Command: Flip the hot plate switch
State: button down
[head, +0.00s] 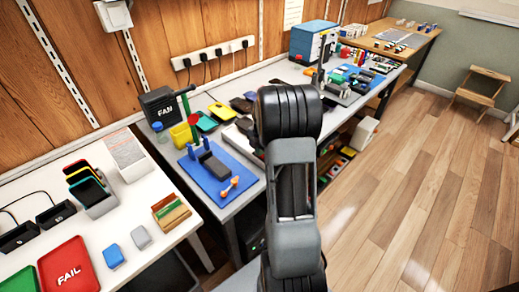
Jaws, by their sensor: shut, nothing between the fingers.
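I cannot pick out the hot plate or its switch for certain. Several dark devices stand on the long white workbench (195,141), too small to tell apart, and my arm covers part of the bench. My arm rises through the middle of the head view, in front of the bench. My gripper and its fingers do not show.
A blue mat (215,190) with a dark device and small tools lies on the bench. A black FAN box (160,107) and a yellow cup (181,135) stand behind it. A red FAIL tray (68,268) is on the near-left table. The wooden floor (425,180) at right is clear.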

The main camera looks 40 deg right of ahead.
jog(key=shift+s, duration=0.6)
jog(key=shift+d+r, duration=0.1)
jog(key=shift+r, duration=0.05)
jog(key=shift+r+p, duration=0.3)
jog(key=shift+p, duration=0.05)
notch_tip(320, 180, up, 13)
jog(key=s+p, duration=0.2)
jog(key=shift+w+d, duration=0.1)
jog(key=w+p, duration=0.1)
jog(key=p, duration=0.5)
jog(key=shift+r, duration=0.35)
jog(key=shift+f+t+p, duration=0.15)
jog(key=shift+t+p, duration=0.15)
jog(key=shift+p, duration=0.25)
jog(key=shift+w+f, duration=0.1)
jog(key=shift+f, duration=0.1)
